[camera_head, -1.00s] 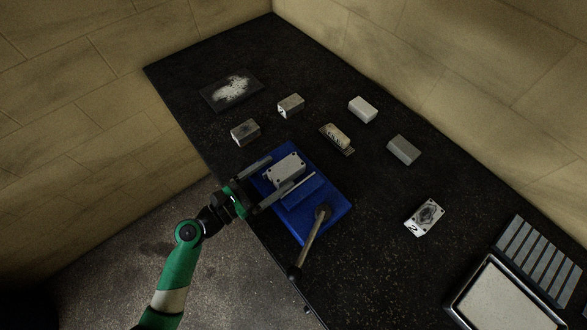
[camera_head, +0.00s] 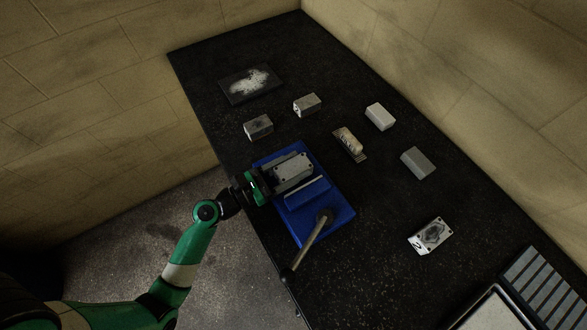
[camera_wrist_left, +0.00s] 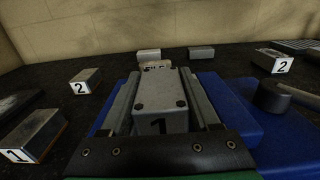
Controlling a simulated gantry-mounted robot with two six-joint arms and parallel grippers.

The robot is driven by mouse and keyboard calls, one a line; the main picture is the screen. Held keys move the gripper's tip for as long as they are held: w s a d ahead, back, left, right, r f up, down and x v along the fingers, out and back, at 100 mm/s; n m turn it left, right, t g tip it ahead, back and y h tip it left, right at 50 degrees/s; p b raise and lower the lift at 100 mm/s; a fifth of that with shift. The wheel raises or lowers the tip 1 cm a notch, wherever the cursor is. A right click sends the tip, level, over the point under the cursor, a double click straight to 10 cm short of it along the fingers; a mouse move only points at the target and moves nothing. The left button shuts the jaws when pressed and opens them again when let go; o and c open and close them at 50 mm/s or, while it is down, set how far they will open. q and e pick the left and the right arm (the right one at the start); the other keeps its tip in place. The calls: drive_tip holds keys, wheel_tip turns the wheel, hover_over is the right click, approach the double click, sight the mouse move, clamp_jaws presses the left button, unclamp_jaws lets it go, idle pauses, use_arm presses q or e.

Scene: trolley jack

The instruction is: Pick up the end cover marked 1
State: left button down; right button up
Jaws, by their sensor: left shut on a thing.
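The end cover marked 1 (camera_head: 292,169) is a grey metal block with screw holes in its top, sitting in the blue vise (camera_head: 337,215). My left gripper (camera_head: 302,167) reaches in from the left, with one finger along each long side of the cover. It is shut on the cover, which still appears to be down in the vise. The faces under the fingers are hidden. My right gripper is not in view.
The vise's lever (camera_head: 305,248) sticks out toward the front edge. A cover marked 2 (camera_head: 430,236) lies at right. A slatted rack (camera_head: 540,283) is at lower right.

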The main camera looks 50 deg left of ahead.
sight(293, 168)
use_arm(q)
drive_tip(key=shift+r, duration=0.15)
drive_tip(key=shift+r+p, duration=0.5)
drive_tip(key=shift+r, duration=0.1)
wheel_tip(293, 168, up, 3)
drive_tip(key=shift+s+f+p, duration=0.1)
drive_tip(key=shift+s+p, duration=0.05)
drive_tip(key=shift+p, duration=0.85)
drive_tip(key=s+d+r+p, duration=0.2)
drive_tip(key=s+r, duration=0.2)
drive_tip(key=s, duration=0.2)
drive_tip(key=s+d+r+p, duration=0.2)
drive_tip(key=s+r, duration=0.3)
drive_tip(key=s, duration=0.2)
drive_tip(key=shift+d, duration=0.3)
